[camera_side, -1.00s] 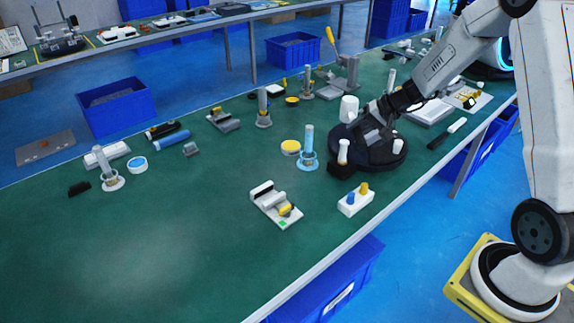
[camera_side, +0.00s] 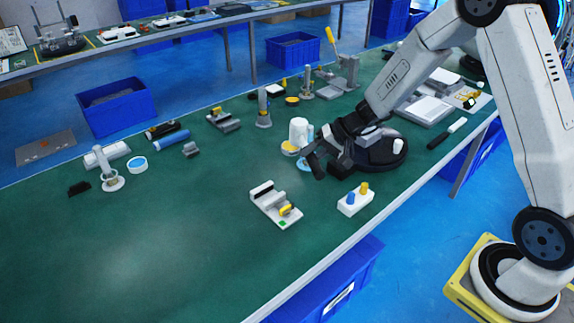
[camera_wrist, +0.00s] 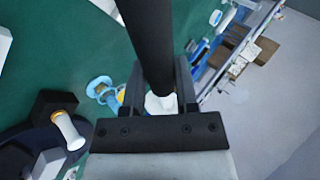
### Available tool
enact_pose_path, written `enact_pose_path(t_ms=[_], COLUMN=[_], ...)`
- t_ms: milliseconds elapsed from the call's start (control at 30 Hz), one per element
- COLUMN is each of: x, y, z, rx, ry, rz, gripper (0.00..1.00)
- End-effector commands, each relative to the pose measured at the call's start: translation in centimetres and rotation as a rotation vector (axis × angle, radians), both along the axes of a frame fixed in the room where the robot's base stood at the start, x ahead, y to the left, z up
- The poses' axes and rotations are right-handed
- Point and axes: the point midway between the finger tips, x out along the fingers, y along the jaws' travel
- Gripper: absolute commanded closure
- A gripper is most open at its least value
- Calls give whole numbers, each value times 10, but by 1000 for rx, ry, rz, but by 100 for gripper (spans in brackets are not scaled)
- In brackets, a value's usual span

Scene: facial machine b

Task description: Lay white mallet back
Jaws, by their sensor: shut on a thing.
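The white mallet has a white head (camera_side: 298,128) and what looks like a dark handle. In the side view the head shows to the left of my gripper (camera_side: 328,145), overlapping the yellow disc and the light-blue ringed stand. My gripper is shut on the mallet. In the wrist view the black handle (camera_wrist: 149,40) runs between the fingers of my gripper (camera_wrist: 158,88), with part of the white head (camera_wrist: 160,104) beyond. The mallet appears raised off the table; its exact height cannot be told.
A round black base (camera_side: 382,152) with a white peg (camera_side: 398,145) lies right of my gripper. A white block with blue and yellow knobs (camera_side: 355,199) and a small white fixture (camera_side: 275,204) stand nearer. The green table (camera_side: 140,250) is clear at front left.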

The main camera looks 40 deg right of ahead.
Motion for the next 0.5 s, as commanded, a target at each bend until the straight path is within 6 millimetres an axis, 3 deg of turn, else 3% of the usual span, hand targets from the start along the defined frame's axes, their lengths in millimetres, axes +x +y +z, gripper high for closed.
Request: enact_pose_path(t_ms=[100,500], x=[-1,-27], y=[40,159], z=[-8,-36], rx=[4,3], ry=[-3,-1], rz=[62,247], gripper=[100,100])
